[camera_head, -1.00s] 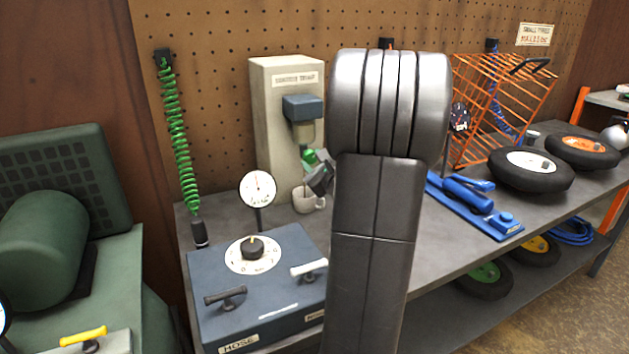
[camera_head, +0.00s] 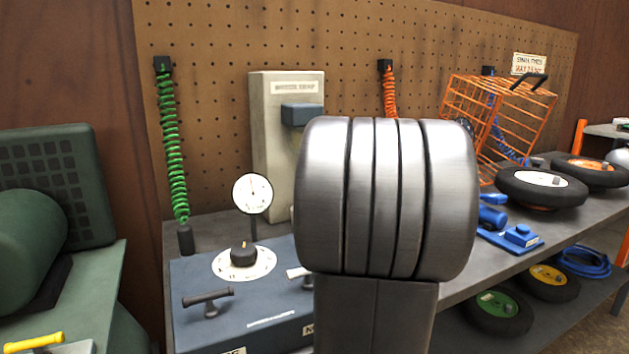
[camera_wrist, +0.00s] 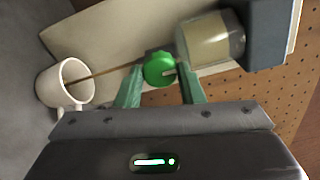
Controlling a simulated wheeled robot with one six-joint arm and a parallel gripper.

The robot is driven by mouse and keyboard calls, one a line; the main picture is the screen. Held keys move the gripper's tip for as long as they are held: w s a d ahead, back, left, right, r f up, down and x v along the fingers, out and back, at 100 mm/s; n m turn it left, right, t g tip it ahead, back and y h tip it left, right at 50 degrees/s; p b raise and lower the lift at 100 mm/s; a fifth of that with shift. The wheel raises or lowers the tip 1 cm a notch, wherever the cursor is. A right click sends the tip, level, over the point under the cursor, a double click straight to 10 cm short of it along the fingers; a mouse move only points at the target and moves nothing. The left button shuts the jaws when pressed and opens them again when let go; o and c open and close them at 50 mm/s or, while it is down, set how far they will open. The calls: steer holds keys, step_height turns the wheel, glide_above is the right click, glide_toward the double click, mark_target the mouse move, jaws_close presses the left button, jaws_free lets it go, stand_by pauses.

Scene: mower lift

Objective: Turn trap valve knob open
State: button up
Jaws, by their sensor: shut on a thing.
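The moisture trap is a tall beige unit (camera_head: 270,130) with a blue-grey block (camera_head: 302,114) on its front, standing at the back of the bench. In the wrist view its green valve knob (camera_wrist: 160,68) sits beside the clear bowl (camera_wrist: 212,40), which holds a yellowish content. My gripper (camera_wrist: 160,80) has its two green fingers on either side of the knob and is shut on it. In the head view my arm hides the knob and the gripper.
A white mug (camera_wrist: 64,82) stands beside the trap, with a thin brown line running from the knob to it. A blue control box (camera_head: 230,300) with a dial and gauge (camera_head: 252,193) is at front left. Tyres (camera_head: 542,187) and an orange rack (camera_head: 495,115) stand right.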

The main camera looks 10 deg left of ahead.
steer(key=shift+n, duration=0.3)
steer(key=o, duration=1)
steer(key=v, duration=1.3)
steer(key=shift+s+d, duration=0.25)
steer(key=shift+s, duration=0.1)
steer(key=x, duration=1.4)
steer(key=shift+s+d, duration=0.1)
